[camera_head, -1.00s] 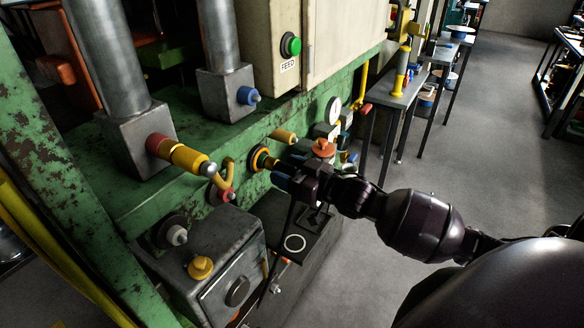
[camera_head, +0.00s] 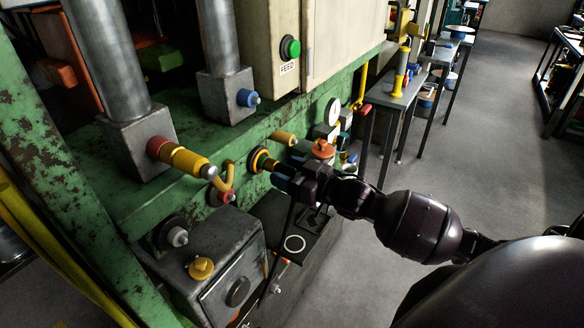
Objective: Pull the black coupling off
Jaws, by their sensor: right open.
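A round black fitting (camera_head: 258,160) with a yellow-orange centre is mounted on the green machine front, near the middle of the picture. I cannot tell whether this black ring is the coupling itself or the collar around its port. My right gripper (camera_head: 277,174) is dark, with bluish fingers, and is open right in front of the fitting. Its fingers hide part of the yellow-orange stem, and I cannot tell whether they touch it. My left gripper is not in view.
A grey box with a yellow knob (camera_head: 201,268) stands below. An orange knob (camera_head: 321,149) and a gauge (camera_head: 332,111) are close to the right.

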